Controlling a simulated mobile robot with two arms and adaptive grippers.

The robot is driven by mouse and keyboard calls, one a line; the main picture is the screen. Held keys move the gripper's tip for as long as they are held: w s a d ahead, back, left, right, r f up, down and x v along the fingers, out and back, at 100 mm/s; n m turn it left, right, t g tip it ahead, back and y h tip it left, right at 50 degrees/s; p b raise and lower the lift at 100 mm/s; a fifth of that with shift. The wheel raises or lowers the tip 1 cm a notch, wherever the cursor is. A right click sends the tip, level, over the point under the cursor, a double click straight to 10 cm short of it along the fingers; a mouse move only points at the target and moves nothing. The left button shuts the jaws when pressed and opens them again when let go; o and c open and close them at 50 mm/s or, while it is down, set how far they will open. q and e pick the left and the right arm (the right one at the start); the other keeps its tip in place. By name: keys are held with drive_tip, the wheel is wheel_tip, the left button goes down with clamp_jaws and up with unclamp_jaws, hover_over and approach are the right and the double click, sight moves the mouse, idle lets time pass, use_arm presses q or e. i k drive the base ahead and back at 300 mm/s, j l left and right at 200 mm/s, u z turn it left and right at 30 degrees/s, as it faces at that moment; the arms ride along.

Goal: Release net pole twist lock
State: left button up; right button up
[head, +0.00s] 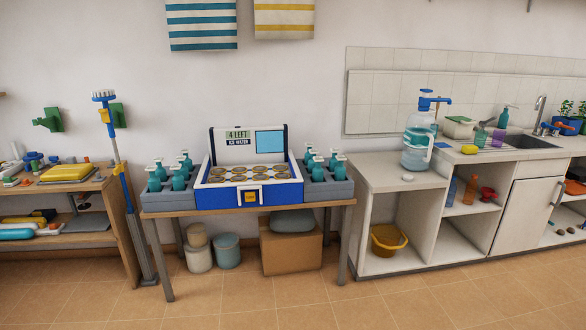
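A long pole (127,195) stands at the left, in front of the wall and beside the end of the left wooden shelf. It leans slightly, with its foot on the tiled floor. Its top end carries a blue and white brush-like head (103,96); I see no net on it. Neither of my grippers is in view.
A wooden table (250,208) with a blue and white box (249,192) and teal pump bottles stands in the middle. The wooden shelf (115,225) is left of the pole. A white counter (390,175) with a water jug (417,150) is at right. The front floor is clear.

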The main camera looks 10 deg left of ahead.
sight(118, 168)
drive_tip(key=i+j+u, duration=0.1)
drive_tip(key=i+u, duration=0.2)
drive_tip(key=i, duration=0.35)
drive_tip(key=i+u, duration=0.3)
drive_tip(key=i, duration=0.4)
drive_tip(key=i+l+u, duration=0.3)
drive_tip(key=i, duration=0.35)
